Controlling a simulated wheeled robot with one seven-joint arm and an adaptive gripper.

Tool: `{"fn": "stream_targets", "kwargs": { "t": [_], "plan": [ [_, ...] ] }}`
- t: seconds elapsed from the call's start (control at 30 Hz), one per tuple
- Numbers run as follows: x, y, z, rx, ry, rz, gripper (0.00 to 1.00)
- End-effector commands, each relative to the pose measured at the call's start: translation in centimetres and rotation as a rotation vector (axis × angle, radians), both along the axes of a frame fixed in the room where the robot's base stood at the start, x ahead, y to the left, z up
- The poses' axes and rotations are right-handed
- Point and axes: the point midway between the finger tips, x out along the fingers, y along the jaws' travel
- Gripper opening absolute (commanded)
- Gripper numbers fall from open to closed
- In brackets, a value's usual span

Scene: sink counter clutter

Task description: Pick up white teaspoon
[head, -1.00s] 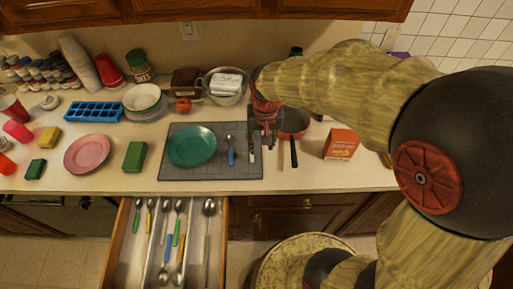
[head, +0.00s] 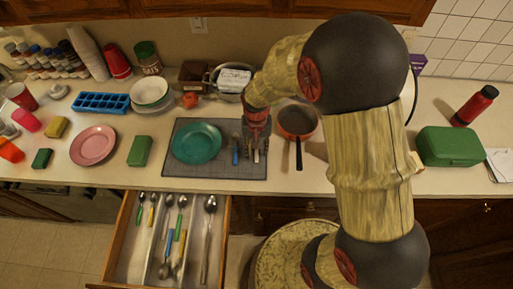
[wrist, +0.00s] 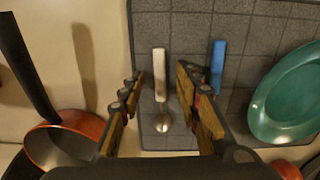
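The white teaspoon lies on the grey mat (head: 215,172), its pale handle (wrist: 160,68) and metal bowl showing in the wrist view. In the head view only part of its handle (head: 256,156) shows below my gripper. My gripper (head: 255,150) is over the right part of the mat, pointing down. In the wrist view its fingers (wrist: 160,84) are apart, one on each side of the teaspoon, with nothing held. I cannot tell the exact height of the fingertips above the mat.
A blue-handled spoon (wrist: 217,68) lies close beside the teaspoon, with a teal plate (head: 197,142) beyond it. An orange pan (head: 297,120) stands on the other side. The open drawer (head: 126,240) in front holds several spoons. A green box (head: 450,146) sits far right.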

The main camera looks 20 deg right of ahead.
Motion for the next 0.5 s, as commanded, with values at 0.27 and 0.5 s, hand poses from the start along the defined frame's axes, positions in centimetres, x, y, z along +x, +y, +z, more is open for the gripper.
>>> {"fn": "stream_targets", "kwargs": {
  "t": [0.27, 0.5],
  "plan": [
    [0.04, 0.01, -0.42, 0.001, -0.001, 0.000, 0.33],
    [0.03, 0.01, -0.41, 0.001, -0.001, 0.000, 0.19]
  ]
}}
